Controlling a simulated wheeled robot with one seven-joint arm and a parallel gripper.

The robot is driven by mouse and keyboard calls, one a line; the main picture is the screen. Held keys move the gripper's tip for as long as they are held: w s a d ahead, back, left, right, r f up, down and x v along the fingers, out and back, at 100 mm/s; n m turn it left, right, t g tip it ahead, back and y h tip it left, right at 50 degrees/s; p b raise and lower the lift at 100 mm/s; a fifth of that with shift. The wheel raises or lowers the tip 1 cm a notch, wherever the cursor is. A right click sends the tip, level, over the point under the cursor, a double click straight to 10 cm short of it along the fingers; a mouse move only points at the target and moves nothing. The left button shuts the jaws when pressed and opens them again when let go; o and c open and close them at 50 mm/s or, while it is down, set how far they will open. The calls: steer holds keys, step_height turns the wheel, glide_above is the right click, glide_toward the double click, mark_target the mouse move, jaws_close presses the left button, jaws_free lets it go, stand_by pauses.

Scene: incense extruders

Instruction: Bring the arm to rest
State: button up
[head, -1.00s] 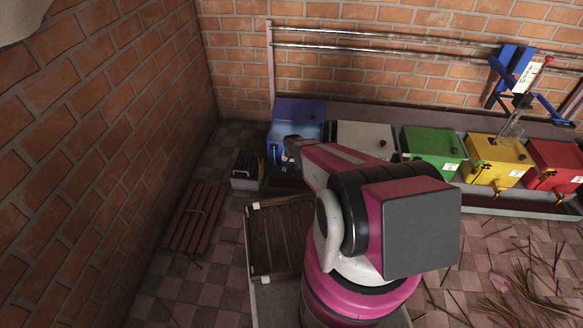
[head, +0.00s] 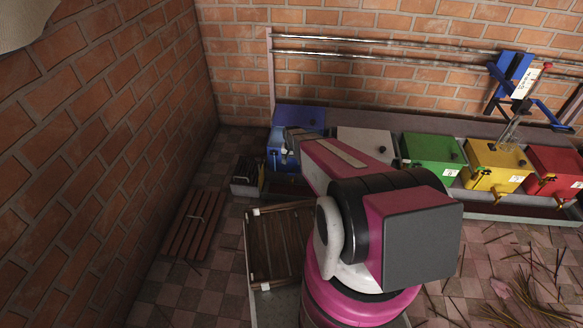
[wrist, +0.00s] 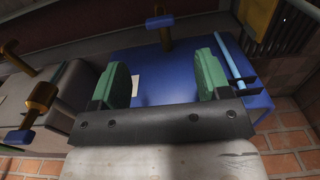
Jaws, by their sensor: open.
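My gripper (wrist: 160,82) is open in the wrist view. Its two green fingers stand wide apart with nothing between them. Beyond and below them is the blue box (wrist: 180,62), with a blue-handled valve (wrist: 160,22) on it. The view does not clearly show whether the fingers touch the box. In the head view my arm (head: 335,162) reaches forward and left, and its far end overlaps the blue box (head: 299,118). The fingers cannot be made out there.
White (head: 366,140), green (head: 431,150), yellow (head: 496,164) and red (head: 556,172) boxes stand right of the blue one. A blue press (head: 515,80) hangs on wall rails. A slatted wooden tray (head: 272,240) lies beside my base. Loose sticks (head: 525,295) litter the floor at right.

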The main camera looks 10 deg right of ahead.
steer(key=shift+r, duration=0.75)
